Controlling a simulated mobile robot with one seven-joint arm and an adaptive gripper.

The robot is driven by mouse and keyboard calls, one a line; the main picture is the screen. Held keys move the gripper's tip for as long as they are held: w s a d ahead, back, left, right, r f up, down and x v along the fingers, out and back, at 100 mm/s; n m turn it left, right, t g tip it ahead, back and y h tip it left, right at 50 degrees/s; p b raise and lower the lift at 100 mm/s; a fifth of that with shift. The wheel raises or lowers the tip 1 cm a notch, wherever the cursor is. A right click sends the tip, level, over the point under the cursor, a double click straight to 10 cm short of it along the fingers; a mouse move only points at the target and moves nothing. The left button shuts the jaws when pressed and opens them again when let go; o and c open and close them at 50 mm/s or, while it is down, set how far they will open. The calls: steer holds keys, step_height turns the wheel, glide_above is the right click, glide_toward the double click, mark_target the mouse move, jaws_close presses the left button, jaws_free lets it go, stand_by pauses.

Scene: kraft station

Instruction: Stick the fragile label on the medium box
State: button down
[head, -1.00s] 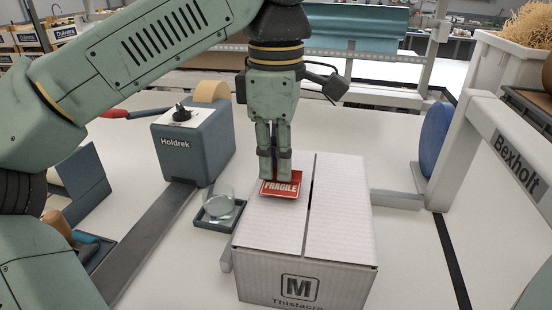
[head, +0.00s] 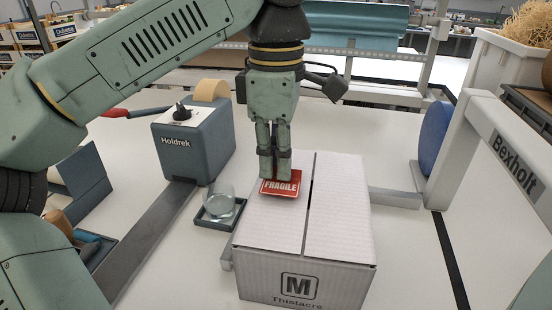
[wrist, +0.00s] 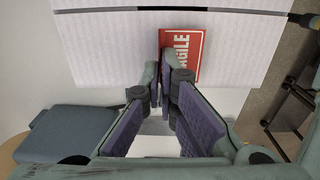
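The medium box (head: 345,220) stands closed on the table, with a white top, a dark centre seam and an "M" on its front. The red fragile label (head: 283,188) is at the left part of the box top, its printed side up. It also shows in the wrist view (wrist: 190,55), close against the top. My gripper (head: 274,178) points down over the label. Its fingertips are close together and cover part of it. In the wrist view my fingertips (wrist: 164,75) sit at the label's edge; whether they grip it or are slightly apart cannot be told.
A grey Holdrek dispenser (head: 195,145) and a small tray (head: 205,222) with a clear glass (head: 219,202) stand left of the box. A blue disc (head: 434,140) and a Bexholt frame (head: 515,165) are to the right. The table beyond the box is clear.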

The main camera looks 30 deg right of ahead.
steer(key=shift+f, duration=0.45)
steer(key=c, duration=2.3)
jaws_free()
steer(key=o, duration=0.6)
steer(key=shift+r, duration=0.15)
steer(key=shift+r+p, duration=1.4)
steer(key=shift+r, duration=0.75)
